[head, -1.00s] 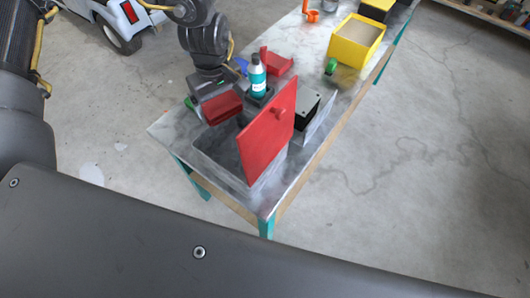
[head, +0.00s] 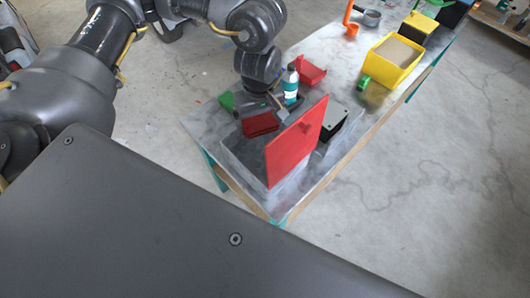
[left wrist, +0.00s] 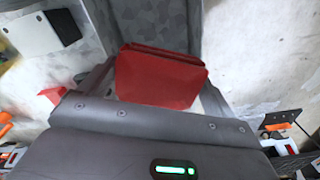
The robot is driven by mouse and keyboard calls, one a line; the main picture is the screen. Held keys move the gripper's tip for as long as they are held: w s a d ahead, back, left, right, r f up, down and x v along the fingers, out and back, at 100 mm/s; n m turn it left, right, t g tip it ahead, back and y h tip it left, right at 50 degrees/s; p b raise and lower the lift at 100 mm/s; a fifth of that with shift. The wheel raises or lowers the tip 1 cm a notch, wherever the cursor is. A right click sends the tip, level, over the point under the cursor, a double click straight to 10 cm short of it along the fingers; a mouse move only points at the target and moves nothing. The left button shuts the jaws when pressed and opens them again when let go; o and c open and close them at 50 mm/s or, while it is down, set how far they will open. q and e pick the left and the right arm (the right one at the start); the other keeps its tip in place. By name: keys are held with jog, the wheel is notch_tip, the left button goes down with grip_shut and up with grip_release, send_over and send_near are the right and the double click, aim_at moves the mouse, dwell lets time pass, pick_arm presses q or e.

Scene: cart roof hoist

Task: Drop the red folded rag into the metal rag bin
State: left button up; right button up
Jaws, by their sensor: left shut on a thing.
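The red folded rag (head: 260,124) is held in my left gripper (head: 260,119), over the far end of the metal rag bin (head: 243,172). In the left wrist view the rag (left wrist: 160,78) sits between the two fingers of my left gripper (left wrist: 165,90), with grey surfaces beyond it. The bin is a grey open box at the near end of the bench. Its red lid (head: 296,142) stands upright along the right side of the opening. The bin floor is mostly hidden. My right gripper is not in view.
A teal-and-white bottle (head: 290,86) stands just beyond the gripper, near a red tray (head: 311,71). A dark box (head: 333,124) is right of the lid. A green object (head: 227,101) lies left of the gripper. A yellow bin (head: 397,61) stands farther along the bench.

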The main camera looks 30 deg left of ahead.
pick_arm(q)
notch_tip(320, 180, down, 6)
jog(key=b, duration=0.3)
jog(key=shift+r, duration=0.25)
jog(key=o, duration=0.7)
jog(key=shift+r, duration=0.15)
notch_tip(320, 180, up, 11)
jog(key=shift+f+b, duration=0.2)
jog(key=shift+b, duration=0.85)
